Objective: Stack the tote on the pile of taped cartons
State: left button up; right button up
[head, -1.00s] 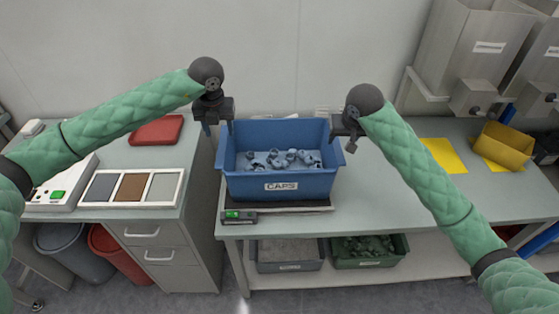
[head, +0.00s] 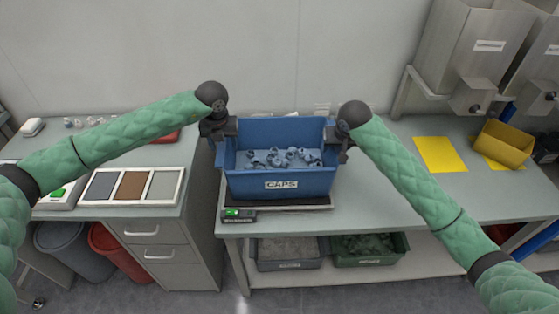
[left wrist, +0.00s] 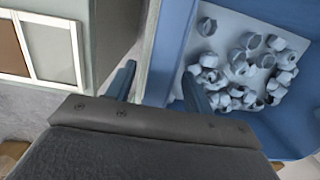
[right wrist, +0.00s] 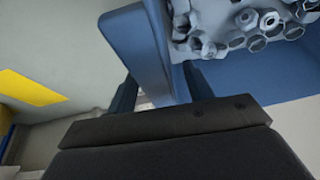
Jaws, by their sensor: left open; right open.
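The tote is a blue open bin (head: 280,185) labelled CAPS, holding several grey-blue caps (head: 280,158). It sits level on a dark scale-like platform on the middle bench. My left gripper (head: 224,142) is open at the tote's left side. In the left wrist view its fingers (left wrist: 158,88) stand either side of the tote's left wall. My right gripper (head: 343,146) is open at the right side. In the right wrist view its fingers (right wrist: 160,90) stand either side of the right wall. Neither is closed on the wall. No pile of taped cartons is in view.
A small device with a green display (head: 238,214) is at the bench's front edge. A yellow sheet (head: 440,154) and yellow bin (head: 503,143) lie right. A left cabinet holds a swatch tray (head: 132,187). Two bins (head: 289,255) stand on the lower shelf.

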pick_arm(q)
grip_shut()
pick_arm(e)
grip_shut()
dwell(1.3)
